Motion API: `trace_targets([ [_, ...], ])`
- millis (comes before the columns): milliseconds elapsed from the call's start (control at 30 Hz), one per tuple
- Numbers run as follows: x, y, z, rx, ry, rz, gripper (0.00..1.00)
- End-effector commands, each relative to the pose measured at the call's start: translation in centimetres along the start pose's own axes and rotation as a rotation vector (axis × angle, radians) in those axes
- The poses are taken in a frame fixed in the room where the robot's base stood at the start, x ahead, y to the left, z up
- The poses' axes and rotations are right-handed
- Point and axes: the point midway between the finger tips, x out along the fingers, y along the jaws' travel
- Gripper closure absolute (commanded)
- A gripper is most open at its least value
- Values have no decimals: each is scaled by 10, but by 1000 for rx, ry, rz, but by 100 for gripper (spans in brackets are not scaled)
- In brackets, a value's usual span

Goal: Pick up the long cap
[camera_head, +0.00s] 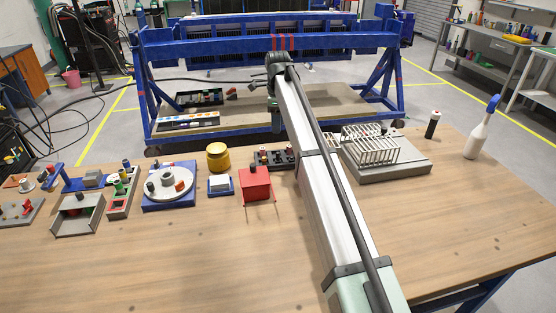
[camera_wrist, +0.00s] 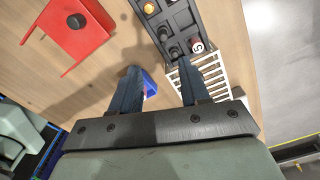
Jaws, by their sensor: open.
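My gripper (camera_wrist: 158,66) is open in the wrist view, with nothing between its two dark fingers. In the head view my arm hides it. A dark block of caps (camera_wrist: 177,28) lies just beyond the fingertips, near the right one. It holds an orange round piece (camera_wrist: 151,6), several black pieces and a red piece with a white marked top (camera_wrist: 196,45). The block also shows beside my arm in the head view (camera_head: 275,157). I cannot tell which piece is the long cap. The rotary jig (camera_head: 170,186) has a grey disc on a blue base, left of centre.
A red stand (camera_wrist: 72,32) with a black knob is left of the block. A white wire rack (camera_wrist: 214,76) stands close to the right finger. The front of the wooden table (camera_head: 190,265) is clear.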

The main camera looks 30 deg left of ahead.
Motion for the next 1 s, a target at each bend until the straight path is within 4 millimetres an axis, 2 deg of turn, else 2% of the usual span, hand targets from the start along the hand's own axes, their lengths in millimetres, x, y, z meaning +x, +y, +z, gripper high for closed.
trace_targets([
  [267, 10, 0, 0, 56, 0, 0, 54],
  [700, 77, 0, 0, 53, 0, 1, 54],
  [1000, 94, -2, 0, 52, 0, 1, 54],
])
